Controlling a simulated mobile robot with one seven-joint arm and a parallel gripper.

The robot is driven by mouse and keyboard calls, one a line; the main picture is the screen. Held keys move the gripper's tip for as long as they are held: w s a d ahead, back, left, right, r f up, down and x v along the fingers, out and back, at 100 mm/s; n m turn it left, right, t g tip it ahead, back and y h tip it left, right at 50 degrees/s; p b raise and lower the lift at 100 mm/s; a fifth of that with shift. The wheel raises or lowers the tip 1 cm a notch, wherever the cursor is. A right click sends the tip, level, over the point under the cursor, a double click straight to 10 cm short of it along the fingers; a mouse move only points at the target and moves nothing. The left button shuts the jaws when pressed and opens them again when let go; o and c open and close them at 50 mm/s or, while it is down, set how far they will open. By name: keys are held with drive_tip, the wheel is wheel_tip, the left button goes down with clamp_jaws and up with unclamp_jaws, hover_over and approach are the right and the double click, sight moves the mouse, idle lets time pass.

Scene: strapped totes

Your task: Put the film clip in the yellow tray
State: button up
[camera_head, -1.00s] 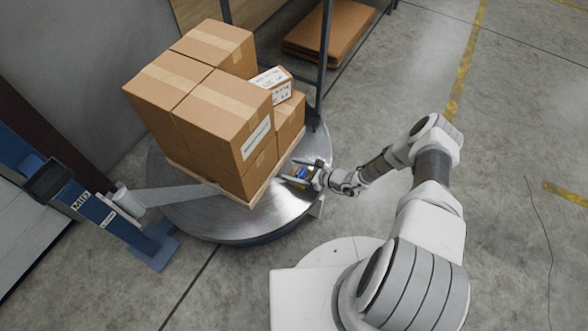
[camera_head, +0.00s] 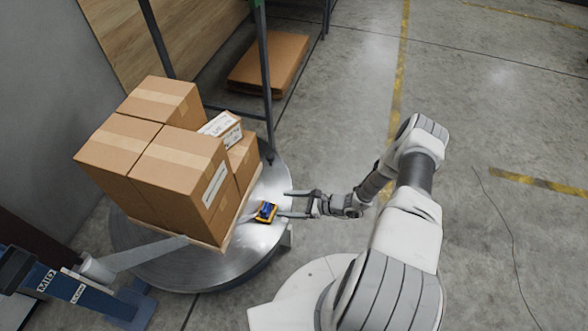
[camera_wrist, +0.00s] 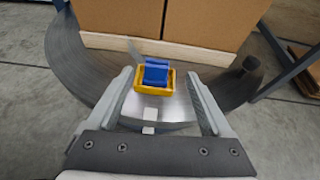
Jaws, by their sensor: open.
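The film clip (camera_head: 267,207) is a small blue piece. It sits in the yellow tray (camera_head: 273,218), which rests on the round metal turntable beside the stacked boxes. In the wrist view the blue clip (camera_wrist: 156,70) stands up inside the yellow tray (camera_wrist: 142,88), ahead of the fingers. My gripper (camera_head: 284,204) is open and empty, with its fingertips just right of the tray. In the wrist view its fingers (camera_wrist: 160,80) are spread wide on either side, and neither visibly touches the clip or tray.
Brown cartons (camera_head: 170,165) stand on a pallet on the turntable (camera_head: 180,268), just left of the tray. A dark post (camera_head: 267,90) rises behind them. A blue machine mast (camera_head: 70,292) with a grey arm is at lower left.

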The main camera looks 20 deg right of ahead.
wheel_tip(320, 180, up, 33)
drive_tip(key=n+g+h, duration=0.3)
drive_tip(key=n+g, duration=0.4)
drive_tip(key=n, duration=0.7)
drive_tip(key=s+r+n+t+h, duration=0.5)
drive_tip(key=s+r+n+h, duration=0.3)
drive_tip(key=s+r, duration=1.1)
wheel_tip(320, 180, up, 4)
drive_tip(key=shift+s+d+n, duration=0.25)
drive_tip(key=shift+s+n, duration=0.1)
drive_tip(key=shift+n, duration=0.65)
drive_tip(key=shift+r, duration=0.1)
